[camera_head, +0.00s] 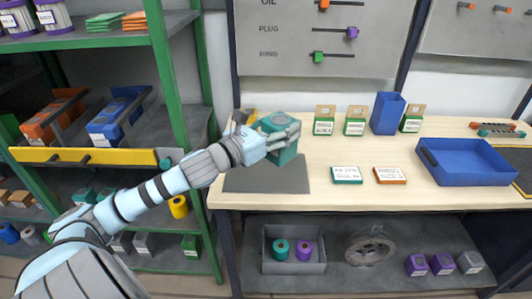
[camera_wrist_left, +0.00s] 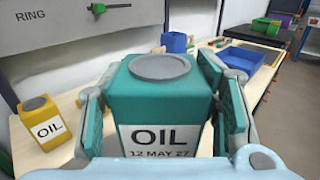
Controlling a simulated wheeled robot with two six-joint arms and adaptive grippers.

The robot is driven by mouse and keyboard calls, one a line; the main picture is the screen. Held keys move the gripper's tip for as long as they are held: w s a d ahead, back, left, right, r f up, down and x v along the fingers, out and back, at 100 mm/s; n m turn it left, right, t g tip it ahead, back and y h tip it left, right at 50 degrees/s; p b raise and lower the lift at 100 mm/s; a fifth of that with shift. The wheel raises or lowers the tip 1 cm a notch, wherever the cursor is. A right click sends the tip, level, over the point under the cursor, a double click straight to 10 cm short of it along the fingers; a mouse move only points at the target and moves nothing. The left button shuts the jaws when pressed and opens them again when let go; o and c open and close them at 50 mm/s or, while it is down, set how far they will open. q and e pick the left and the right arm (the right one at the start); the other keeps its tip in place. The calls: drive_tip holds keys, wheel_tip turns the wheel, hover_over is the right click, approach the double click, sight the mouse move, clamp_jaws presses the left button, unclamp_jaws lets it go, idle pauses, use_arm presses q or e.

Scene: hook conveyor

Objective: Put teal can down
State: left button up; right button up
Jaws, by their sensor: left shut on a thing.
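The teal can (camera_head: 284,153) is held in my left gripper (camera_head: 280,132) over the back part of the dark grey mat (camera_head: 265,182) on the workbench. It also shows in the left wrist view (camera_wrist_left: 160,100), upright, with a round grey lid and a label reading "OIL 12 MAY 27". The fingers of the left gripper (camera_wrist_left: 165,105) press on its two sides. I cannot tell whether its base touches the mat. My right gripper is not in view.
A yellow can (camera_wrist_left: 43,125) stands on the bench (camera_head: 330,185) behind the teal can. Cards, a blue bin (camera_head: 387,113) and a blue tray (camera_head: 468,160) lie to the right. A green-framed shelf (camera_head: 165,80) stands left. The bench middle between mat and cards is clear.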

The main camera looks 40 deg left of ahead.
use_arm(q)
drive_tip(key=w+a+r+n+y+p, duration=0.4)
drive_tip(key=w+a+r+y+p, duration=0.1)
drive_tip(key=a+r+y+p, duration=0.15)
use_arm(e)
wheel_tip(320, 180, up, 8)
use_arm(q)
drive_tip(key=shift+n+y, duration=0.3)
drive_tip(key=shift+y, duration=0.05)
drive_tip(key=f+b, duration=0.3)
drive_tip(key=f, duration=0.3)
drive_tip(key=a+f+b, duration=0.1)
drive_tip(key=f+b, duration=0.2)
drive_tip(key=f, duration=0.4)
drive_tip(key=f+b, duration=0.3)
drive_tip(key=f, duration=0.3)
drive_tip(key=shift+a+f, duration=0.15)
drive_tip(key=shift+f, duration=0.1)
drive_tip(key=shift+r, duration=0.1)
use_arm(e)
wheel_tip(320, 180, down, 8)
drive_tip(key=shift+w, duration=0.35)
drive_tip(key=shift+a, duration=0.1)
use_arm(q)
drive_tip(key=o, duration=1.7)
drive_tip(key=shift+f, duration=0.2)
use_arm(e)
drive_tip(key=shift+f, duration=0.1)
